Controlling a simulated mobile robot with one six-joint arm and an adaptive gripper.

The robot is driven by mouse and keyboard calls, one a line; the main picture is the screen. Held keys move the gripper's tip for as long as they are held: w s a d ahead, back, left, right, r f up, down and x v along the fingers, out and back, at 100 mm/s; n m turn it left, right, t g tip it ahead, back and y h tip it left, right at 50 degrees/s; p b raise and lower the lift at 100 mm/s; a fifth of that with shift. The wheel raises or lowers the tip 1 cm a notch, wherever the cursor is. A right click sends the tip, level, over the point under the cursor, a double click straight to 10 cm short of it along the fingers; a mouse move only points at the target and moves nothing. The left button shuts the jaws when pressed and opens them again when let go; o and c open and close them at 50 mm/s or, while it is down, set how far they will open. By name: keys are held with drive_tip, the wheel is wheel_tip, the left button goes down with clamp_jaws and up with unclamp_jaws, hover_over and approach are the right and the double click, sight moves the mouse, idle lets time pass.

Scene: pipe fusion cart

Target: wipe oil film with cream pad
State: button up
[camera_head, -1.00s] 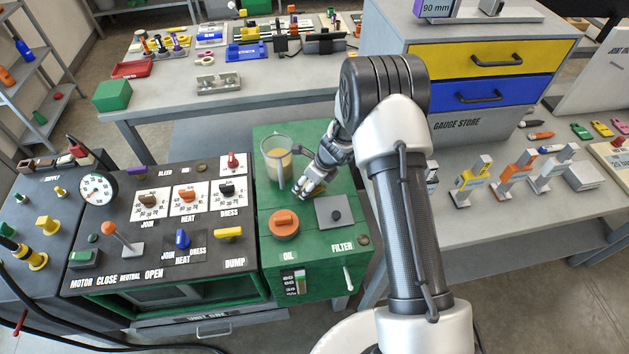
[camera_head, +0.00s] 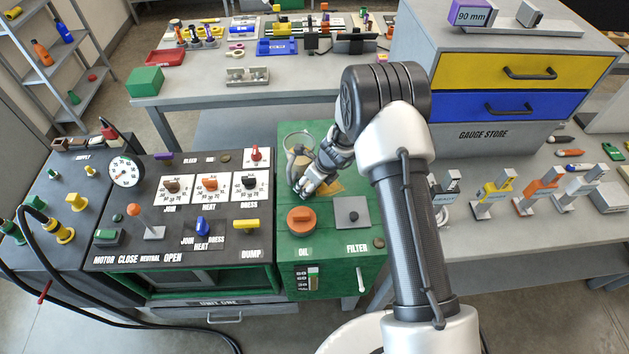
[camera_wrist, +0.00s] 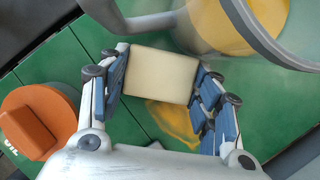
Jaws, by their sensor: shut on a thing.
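My gripper (camera_wrist: 160,84) is shut on the cream pad (camera_wrist: 161,75), a pale block held between blue-padded fingers in the wrist view. In the head view the gripper (camera_head: 307,188) is low over the green oil unit top (camera_head: 284,270), and the pad is hidden there. The amber oil film (camera_wrist: 176,122) lies on the green top and shows just below the pad in the wrist view. It also shows right of the gripper in the head view (camera_head: 334,187). I cannot tell whether the pad touches the surface.
A clear jug (camera_head: 297,145) with amber liquid stands close behind the gripper; its handle is near the fingers in the wrist view. An orange cap (camera_head: 301,219) and a grey filter plate (camera_head: 352,212) are in front. The control panel (camera_head: 130,252) is at left.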

sight(320, 185)
drive_tip(key=shift+d+f, duration=0.1)
drive_tip(key=shift+d, duration=1.9)
drive_tip(key=shift+s+d, duration=0.1)
drive_tip(key=shift+d, duration=3.7)
drive_tip(key=shift+a, duration=0.1)
drive_tip(key=shift+r, duration=0.3)
wheel_tip(320, 185, up, 6)
drive_tip(key=p, duration=0.5)
drive_tip(key=shift+f, duration=0.15)
